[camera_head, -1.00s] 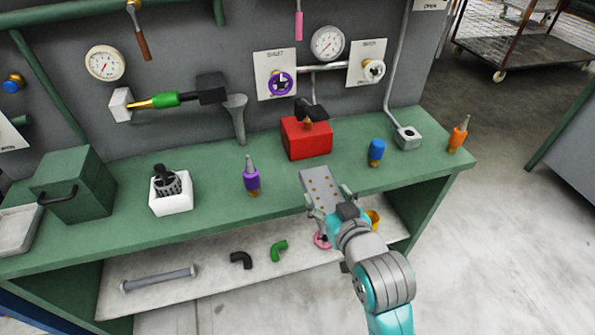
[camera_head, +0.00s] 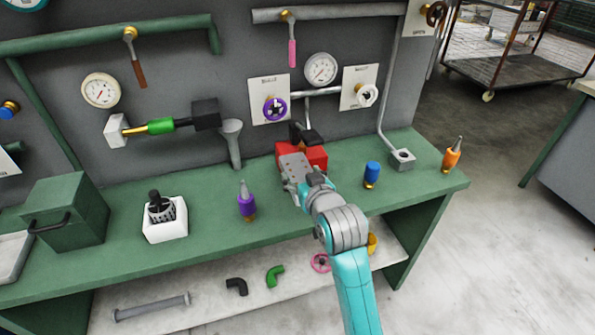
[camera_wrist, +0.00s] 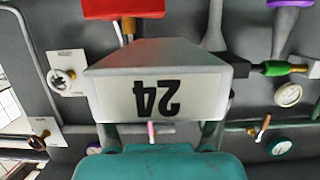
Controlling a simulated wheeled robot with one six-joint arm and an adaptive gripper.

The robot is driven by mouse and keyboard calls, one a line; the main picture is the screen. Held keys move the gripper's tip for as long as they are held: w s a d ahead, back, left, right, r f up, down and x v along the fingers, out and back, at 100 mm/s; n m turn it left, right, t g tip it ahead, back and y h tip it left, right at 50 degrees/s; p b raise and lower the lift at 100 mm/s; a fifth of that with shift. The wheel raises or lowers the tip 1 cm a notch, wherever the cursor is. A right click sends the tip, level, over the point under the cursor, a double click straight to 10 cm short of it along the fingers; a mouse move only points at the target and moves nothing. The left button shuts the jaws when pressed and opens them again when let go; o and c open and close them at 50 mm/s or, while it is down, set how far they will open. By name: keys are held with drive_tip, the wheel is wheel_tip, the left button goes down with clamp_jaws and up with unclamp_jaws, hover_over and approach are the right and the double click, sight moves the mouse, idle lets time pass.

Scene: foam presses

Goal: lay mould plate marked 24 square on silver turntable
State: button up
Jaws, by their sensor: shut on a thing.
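The mould plate (camera_head: 293,165) is a grey plate with small holes on its upper face, held out over the green bench in front of the red box. In the wrist view the plate (camera_wrist: 160,55) shows its end with a white label reading 24, upside down. My gripper (camera_head: 302,186) is shut on its near end; its fingers also show at the bottom of the wrist view (camera_wrist: 158,132). I cannot make out a silver turntable in either view.
The red box (camera_head: 318,155) is partly hidden behind the plate. A purple bottle (camera_head: 247,204) stands left, a blue one (camera_head: 372,173) right, and an orange one (camera_head: 452,157) farther right. A white box (camera_head: 164,229) and green box (camera_head: 70,212) stand at left. Gauges and valves line the wall.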

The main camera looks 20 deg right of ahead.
sight(297, 171)
drive_tip(key=w, duration=0.4)
drive_tip(key=shift+r, duration=0.1)
drive_tip(key=shift+s+f, duration=0.1)
drive_tip(key=shift+f, duration=0.7)
drive_tip(key=shift+f, duration=0.6)
drive_tip(key=o, duration=1.7)
drive_tip(key=shift+r, duration=0.6)
drive_tip(key=v, duration=1.2)
